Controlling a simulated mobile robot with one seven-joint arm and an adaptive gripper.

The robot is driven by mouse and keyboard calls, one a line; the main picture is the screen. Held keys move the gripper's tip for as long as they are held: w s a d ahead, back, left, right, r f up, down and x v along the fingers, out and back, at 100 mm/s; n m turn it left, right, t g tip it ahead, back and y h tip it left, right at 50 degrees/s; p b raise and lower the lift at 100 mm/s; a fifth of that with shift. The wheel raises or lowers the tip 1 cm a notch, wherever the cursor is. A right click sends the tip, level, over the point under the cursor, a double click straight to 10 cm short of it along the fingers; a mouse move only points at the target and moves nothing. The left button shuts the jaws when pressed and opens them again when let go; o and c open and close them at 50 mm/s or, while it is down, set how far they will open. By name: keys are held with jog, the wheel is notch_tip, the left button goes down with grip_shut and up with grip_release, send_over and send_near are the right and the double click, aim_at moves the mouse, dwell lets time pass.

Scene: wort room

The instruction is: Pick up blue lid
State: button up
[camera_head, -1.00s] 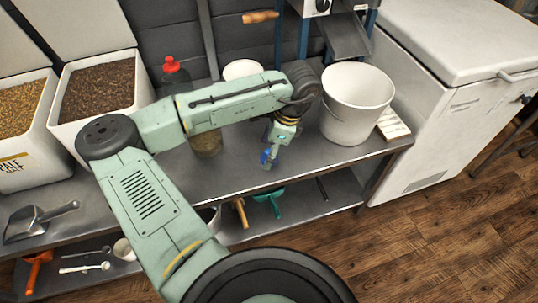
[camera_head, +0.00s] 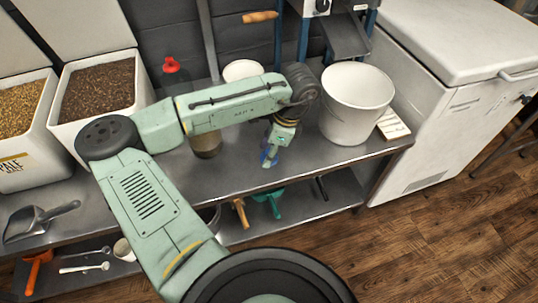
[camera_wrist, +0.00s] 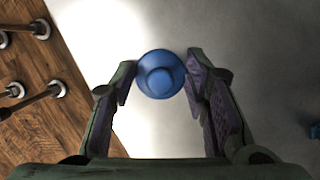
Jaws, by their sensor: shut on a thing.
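The blue lid (camera_wrist: 161,74) is round with a raised middle and sits between the fingertips of my gripper (camera_wrist: 160,85) in the wrist view. My gripper is shut on it. In the head view my gripper (camera_head: 269,156) points down at the grey metal bench (camera_head: 232,181), near its front edge, with a bit of blue at the fingers. I cannot tell whether the lid still touches the bench.
A white bucket (camera_head: 345,125) stands right of my gripper. A jar (camera_head: 205,146) and a red-capped bottle (camera_head: 174,78) stand to the left. Grain bins (camera_head: 97,95) are farther left. A small blue thing (camera_wrist: 314,131) shows at the wrist view's right edge.

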jog(key=shift+r, duration=0.9)
jog(key=shift+s+r, duration=0.2)
jog(key=shift+r, duration=0.25)
jog(key=shift+s+r, duration=0.2)
jog(key=shift+r, duration=0.25)
jog(key=s+d+r, duration=0.1)
jog(key=s, duration=1.4)
jog(key=shift+d+r+b, duration=0.15)
jog(key=shift+r+b, duration=0.1)
jog(key=shift+b, duration=0.2)
